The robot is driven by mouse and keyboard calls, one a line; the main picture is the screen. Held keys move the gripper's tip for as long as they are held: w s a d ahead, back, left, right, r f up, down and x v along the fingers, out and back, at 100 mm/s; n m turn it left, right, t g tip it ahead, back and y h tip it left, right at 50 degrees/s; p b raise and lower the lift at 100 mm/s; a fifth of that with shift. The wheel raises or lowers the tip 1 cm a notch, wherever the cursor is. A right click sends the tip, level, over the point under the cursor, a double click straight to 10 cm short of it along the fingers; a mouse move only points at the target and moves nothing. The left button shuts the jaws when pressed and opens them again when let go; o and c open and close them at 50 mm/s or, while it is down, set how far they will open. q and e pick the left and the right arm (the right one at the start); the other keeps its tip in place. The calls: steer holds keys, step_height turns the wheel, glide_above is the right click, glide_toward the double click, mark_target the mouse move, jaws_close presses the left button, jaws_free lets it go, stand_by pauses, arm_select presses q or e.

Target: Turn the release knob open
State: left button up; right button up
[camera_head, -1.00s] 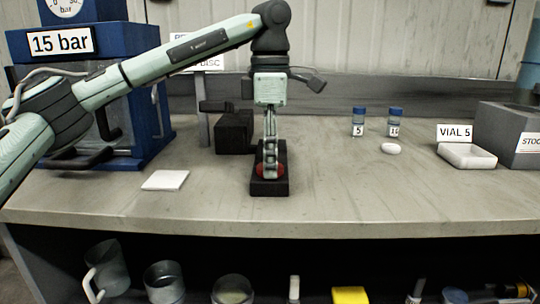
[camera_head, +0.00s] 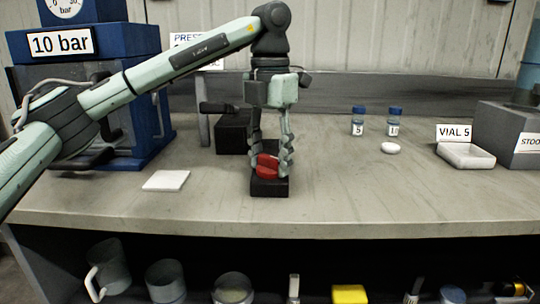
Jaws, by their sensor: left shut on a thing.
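The red release knob (camera_head: 266,167) sits on a black block (camera_head: 270,188) at the front middle of the bench. My left gripper (camera_head: 271,165) comes straight down over it with its fingers on either side of the knob, shut on it. The fingers hide part of the knob, which lies turned at an angle. A sign on the blue press (camera_head: 150,50) at the left reads 10 bar (camera_head: 61,43). My right gripper is not in view.
A white square plate (camera_head: 166,180) lies left of the knob block. A black block with a handle (camera_head: 232,130) stands behind. Two blue-capped vials (camera_head: 358,122), a white tray (camera_head: 466,156) and a grey box (camera_head: 510,133) are at the right.

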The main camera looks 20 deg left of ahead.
mark_target(270, 156)
arm_select(q)
steer(key=n, duration=0.3)
steer(key=shift+n, duration=2.1)
steer(key=o, duration=1.2)
steer(key=shift+c, duration=0.2)
step_height(270, 156, up, 12)
